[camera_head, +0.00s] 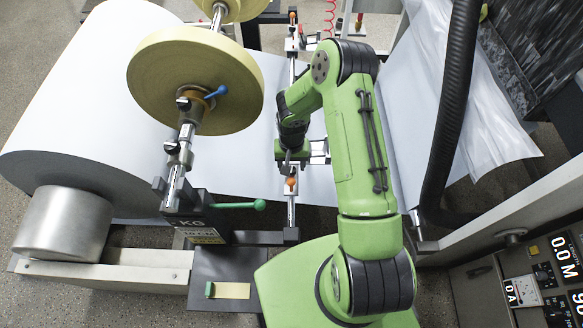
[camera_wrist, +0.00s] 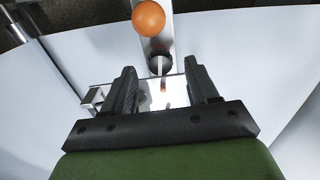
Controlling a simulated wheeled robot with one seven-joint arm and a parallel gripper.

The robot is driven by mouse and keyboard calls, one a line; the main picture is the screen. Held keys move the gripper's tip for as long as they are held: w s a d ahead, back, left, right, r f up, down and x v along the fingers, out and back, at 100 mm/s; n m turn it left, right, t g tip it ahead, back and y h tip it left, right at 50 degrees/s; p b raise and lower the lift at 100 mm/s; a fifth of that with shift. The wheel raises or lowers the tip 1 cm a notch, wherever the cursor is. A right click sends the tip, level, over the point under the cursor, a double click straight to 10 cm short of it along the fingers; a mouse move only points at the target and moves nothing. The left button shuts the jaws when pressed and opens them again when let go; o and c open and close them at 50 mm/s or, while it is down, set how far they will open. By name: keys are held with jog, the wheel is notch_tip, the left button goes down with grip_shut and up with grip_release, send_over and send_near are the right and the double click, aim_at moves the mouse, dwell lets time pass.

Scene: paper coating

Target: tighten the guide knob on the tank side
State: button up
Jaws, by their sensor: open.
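A silver guide rail (camera_head: 291,215) runs across the white paper web. An orange ball knob (camera_head: 292,182) sits on it just in front of my gripper (camera_head: 290,165). In the wrist view the orange ball (camera_wrist: 148,18) is beyond the fingertips, at the top. A small dark round knob (camera_wrist: 160,63) with a thin pale pin shows on the rail, between the tips of my open gripper (camera_wrist: 160,72). I cannot tell whether the fingers touch it. A metal bracket (camera_head: 319,150) is beside my gripper. In the head view my arm hides most of the fingers.
A large yellow tape roll (camera_head: 195,80) on a shaft stands left of my arm. A green-handled lever (camera_head: 238,206) sticks out in front of it. A black hose (camera_head: 450,120) and a control panel (camera_head: 530,285) are at the right.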

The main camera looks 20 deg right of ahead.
notch_tip(320, 180, down, 2)
jog(key=shift+f, duration=0.1)
jog(key=c, duration=1)
jog(key=shift+c, duration=0.2)
